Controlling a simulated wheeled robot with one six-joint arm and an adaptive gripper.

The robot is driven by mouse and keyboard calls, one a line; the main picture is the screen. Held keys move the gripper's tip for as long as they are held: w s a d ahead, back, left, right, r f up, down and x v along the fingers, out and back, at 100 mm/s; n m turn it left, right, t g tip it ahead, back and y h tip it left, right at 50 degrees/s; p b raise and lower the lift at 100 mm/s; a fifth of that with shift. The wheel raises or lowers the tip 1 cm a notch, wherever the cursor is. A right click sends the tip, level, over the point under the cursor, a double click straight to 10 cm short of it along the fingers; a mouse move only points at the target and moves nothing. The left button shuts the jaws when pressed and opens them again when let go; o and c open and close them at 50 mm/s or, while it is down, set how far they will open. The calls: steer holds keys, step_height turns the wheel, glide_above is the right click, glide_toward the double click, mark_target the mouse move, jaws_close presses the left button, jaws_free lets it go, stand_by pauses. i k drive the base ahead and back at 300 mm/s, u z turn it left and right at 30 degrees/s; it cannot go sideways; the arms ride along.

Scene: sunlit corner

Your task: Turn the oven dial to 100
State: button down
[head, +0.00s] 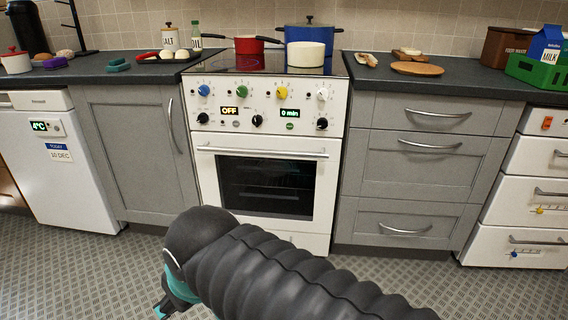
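The white oven (262,216) stands in the middle of the head view with its door shut. Its panel has a row of blue, green, yellow and white knobs above several black dials. One black dial (257,120) sits between a display (229,110) reading OFF and a green display (290,113) reading 0 min. Other black dials are at the panel's left (203,117) and right (322,123). I cannot read their markings. My gripper (163,308) is low in front of the oven, apart from it, mostly hidden behind my arm. Its opening cannot be made out.
Red (250,45) and blue (308,36) pots and a white pot (305,54) stand on the hob. Grey cupboards (140,148) and drawers (413,165) flank the oven. A white appliance (58,165) is at left. The patterned floor (90,270) before the oven looks clear.

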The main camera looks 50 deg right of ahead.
mark_target(202, 118)
steer(key=z, duration=0.5)
steer(key=k, duration=1.2)
steer(key=z, duration=0.2)
steer(key=i, duration=0.85)
steer(key=z, duration=0.6)
